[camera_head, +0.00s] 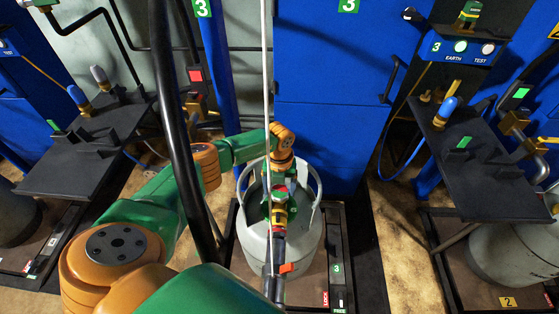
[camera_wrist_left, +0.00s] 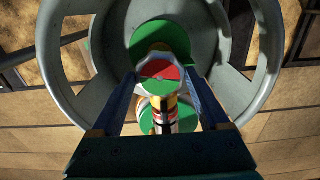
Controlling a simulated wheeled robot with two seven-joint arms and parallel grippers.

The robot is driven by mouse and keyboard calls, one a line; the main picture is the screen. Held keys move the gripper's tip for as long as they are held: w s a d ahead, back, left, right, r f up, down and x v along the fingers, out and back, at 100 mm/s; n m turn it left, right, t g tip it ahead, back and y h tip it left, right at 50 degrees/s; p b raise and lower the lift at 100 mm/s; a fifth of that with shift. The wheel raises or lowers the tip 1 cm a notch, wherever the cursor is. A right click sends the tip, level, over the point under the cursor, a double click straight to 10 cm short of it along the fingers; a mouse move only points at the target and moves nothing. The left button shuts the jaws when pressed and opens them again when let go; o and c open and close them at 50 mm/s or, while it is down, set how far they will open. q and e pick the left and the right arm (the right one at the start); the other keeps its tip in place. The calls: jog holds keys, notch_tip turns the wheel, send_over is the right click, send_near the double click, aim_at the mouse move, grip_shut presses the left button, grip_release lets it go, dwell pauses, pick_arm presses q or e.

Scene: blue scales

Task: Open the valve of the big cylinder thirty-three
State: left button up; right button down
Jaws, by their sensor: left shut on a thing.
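The big grey cylinder (camera_head: 257,242) stands upright on a scale platform in the middle of the head view, with a collar around its top. Its valve (camera_head: 279,194), green, red and brass, sits inside the collar. In the left wrist view the valve (camera_wrist_left: 160,72) has a round red and green top between my fingers. My left gripper (camera_head: 277,183) reaches down into the collar and is shut on the valve. The left wrist view shows its two blue fingers (camera_wrist_left: 160,88) on either side of the valve. My right gripper is not in view.
A connector with an orange lever (camera_head: 287,267) sits in front of the valve. A thin pale hose (camera_head: 264,80) hangs down to it. Black shelves stand at left (camera_head: 75,165) and right (camera_head: 480,175). Another grey cylinder (camera_head: 510,255) stands at right. Blue cabinets (camera_head: 330,130) close off the back.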

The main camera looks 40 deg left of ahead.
aim_at(279, 191)
pick_arm(q)
jog(key=shift+n, duration=0.5)
jog(key=o, duration=1.2)
jog(key=shift+o, duration=0.2)
notch_tip(279, 191, up, 7)
jog(key=shift+r+p, duration=0.1)
jog(key=shift+p, duration=1.1)
